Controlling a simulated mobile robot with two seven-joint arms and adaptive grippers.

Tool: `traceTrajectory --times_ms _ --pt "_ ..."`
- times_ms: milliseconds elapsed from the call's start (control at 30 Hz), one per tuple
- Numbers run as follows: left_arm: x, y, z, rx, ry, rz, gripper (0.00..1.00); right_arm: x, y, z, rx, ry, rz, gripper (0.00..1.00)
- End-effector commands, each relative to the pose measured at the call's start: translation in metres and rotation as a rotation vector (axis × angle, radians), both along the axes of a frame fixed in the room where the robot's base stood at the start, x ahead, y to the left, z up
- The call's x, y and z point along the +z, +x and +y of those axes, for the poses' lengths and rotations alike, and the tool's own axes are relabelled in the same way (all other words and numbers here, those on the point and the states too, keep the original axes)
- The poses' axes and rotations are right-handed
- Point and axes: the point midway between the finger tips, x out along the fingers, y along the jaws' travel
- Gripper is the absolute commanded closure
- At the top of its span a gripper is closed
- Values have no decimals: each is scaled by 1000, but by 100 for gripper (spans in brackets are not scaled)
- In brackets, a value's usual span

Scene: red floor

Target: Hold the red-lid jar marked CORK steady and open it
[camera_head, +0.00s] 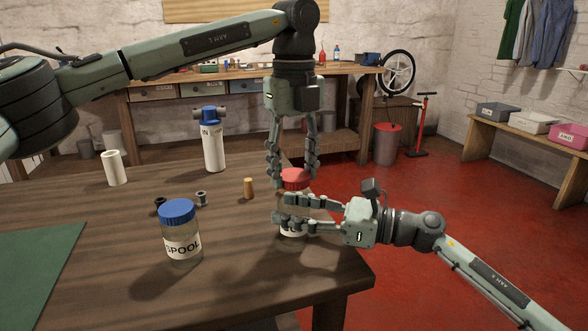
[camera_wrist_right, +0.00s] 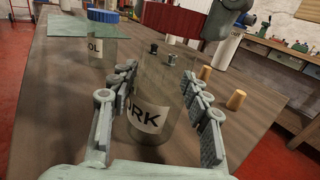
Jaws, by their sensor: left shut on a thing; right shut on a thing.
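The clear jar marked CORK (camera_wrist_right: 150,116) stands near the table's right edge; its label (camera_head: 291,233) is partly hidden by my right fingers in the head view. My right gripper (camera_head: 283,209) is shut around the jar's body from the right. The red lid (camera_head: 294,178) is between the fingers of my left gripper (camera_head: 293,173), which points down from above and is shut on it. In the right wrist view the red lid (camera_wrist_right: 185,18) looks wide and offset to the right above the jar. The gap between them is hard to judge.
A blue-lid jar marked SPOOL (camera_head: 181,247) stands at the front left. A tan cork (camera_head: 249,188), small dark spools (camera_head: 201,199), a white roll (camera_head: 115,168) and a white canister with a blue top (camera_head: 213,148) are on the table. A green mat (camera_head: 35,262) lies far left.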

Motion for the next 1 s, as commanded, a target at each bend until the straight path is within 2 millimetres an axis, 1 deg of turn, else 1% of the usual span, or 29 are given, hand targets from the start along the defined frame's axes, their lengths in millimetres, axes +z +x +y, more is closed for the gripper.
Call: traceTrajectory --times_ms 233,333,500,533,700,1000 --pt "31 0 0 1 -1 -3 87 0 0 0 0 0 0 100" --pt "36 0 0 0 -1 -1 87 0 0 0 0 0 0 100" --pt "36 0 0 0 -1 -1 87 0 0 0 0 0 0 100" --pt "36 0 0 0 -1 -1 87 0 0 0 0 0 0 49" --pt "36 0 0 0 -1 -1 87 0 0 0 0 0 0 28" --pt "36 0 0 0 -1 -1 87 0 0 -1 0 0 0 28"
